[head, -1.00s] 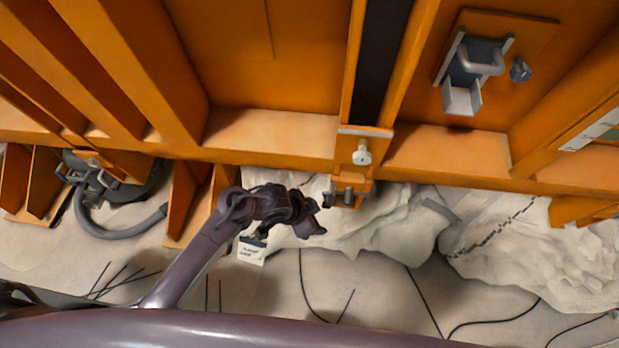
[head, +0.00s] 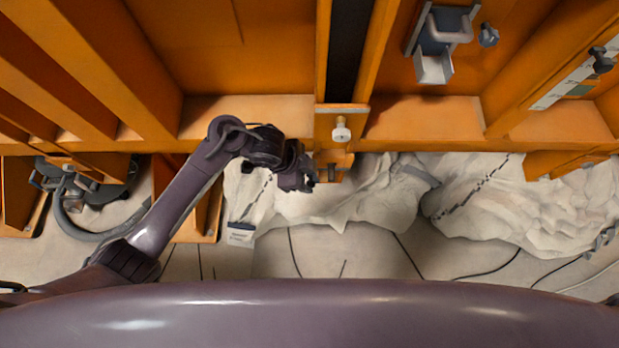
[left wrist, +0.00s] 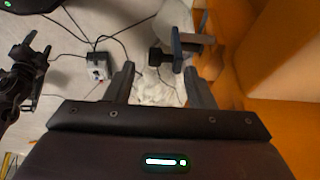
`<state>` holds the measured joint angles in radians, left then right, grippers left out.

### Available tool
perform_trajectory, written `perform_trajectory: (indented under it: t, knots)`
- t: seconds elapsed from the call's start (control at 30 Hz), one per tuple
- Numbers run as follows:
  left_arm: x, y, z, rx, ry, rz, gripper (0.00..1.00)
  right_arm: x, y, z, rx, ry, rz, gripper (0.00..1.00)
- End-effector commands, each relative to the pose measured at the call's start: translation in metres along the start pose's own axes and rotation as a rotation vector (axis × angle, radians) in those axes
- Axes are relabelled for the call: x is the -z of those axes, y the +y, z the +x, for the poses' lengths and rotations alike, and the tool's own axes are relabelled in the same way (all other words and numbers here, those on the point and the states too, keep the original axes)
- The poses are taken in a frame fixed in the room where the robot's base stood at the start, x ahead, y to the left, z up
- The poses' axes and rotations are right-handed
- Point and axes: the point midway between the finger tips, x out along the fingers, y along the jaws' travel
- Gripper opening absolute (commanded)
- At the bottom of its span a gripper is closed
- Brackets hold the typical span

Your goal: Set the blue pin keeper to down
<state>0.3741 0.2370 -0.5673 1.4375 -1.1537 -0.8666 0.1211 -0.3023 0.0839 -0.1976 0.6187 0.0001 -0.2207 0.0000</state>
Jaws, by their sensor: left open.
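A narrow blue flap (left wrist: 177,45), which looks like the blue pin keeper, shows nearly edge-on in the left wrist view. It stands beside a dark round knob (left wrist: 156,59) and in front of a grey rounded part. In the head view, a small dark pin part (head: 332,172) sits on the orange bracket under the central post; the blue flap is not clear there. My left gripper (head: 310,179) is just left of that bracket. Its open fingers (left wrist: 160,85) are empty, with the flap beyond the tips. A black jointed part (left wrist: 35,75), apparently my right gripper, shows at left; its jaws are unclear.
A blue-grey latch (head: 434,65) with a handle and a knob (head: 488,35) are on the orange panel at upper right. A white knob (head: 341,133) is on the central post. Pale crumpled sheeting (head: 510,210), cables and a small box (left wrist: 98,66) lie below.

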Motion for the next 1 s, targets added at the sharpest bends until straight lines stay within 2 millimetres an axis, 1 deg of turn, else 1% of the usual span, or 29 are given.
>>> perform_trajectory:
  t: [0.03, 0.2, 0.3, 0.53, 0.9, 1.0]
  knots:
    - [-0.001, 0.001, 0.009, -0.002, 0.0, -0.002, 0.49, 0.001, -0.002, 0.003, 0.002, 0.001, 0.0, 0.55]
    - [0.0, 0.0, 0.025, 0.0, -0.001, -0.001, 0.49, 0.002, -0.006, 0.004, 0.007, 0.003, 0.001, 0.55]
    - [0.0, -0.001, 0.028, 0.002, -0.001, -0.001, 0.49, 0.004, -0.008, 0.005, 0.01, 0.006, 0.0, 0.55]
    - [0.0, -0.001, 0.028, 0.002, 0.0, 0.0, 0.49, 0.005, -0.009, 0.004, 0.011, 0.007, 0.0, 0.55]
    - [-0.001, 0.002, 0.029, -0.003, -0.001, 0.001, 0.01, 0.004, -0.003, 0.004, 0.004, 0.007, -0.002, 0.55]
    - [0.0, 0.003, 0.029, -0.005, -0.003, 0.002, 0.0, 0.004, -0.002, 0.004, 0.003, 0.007, -0.002, 0.55]
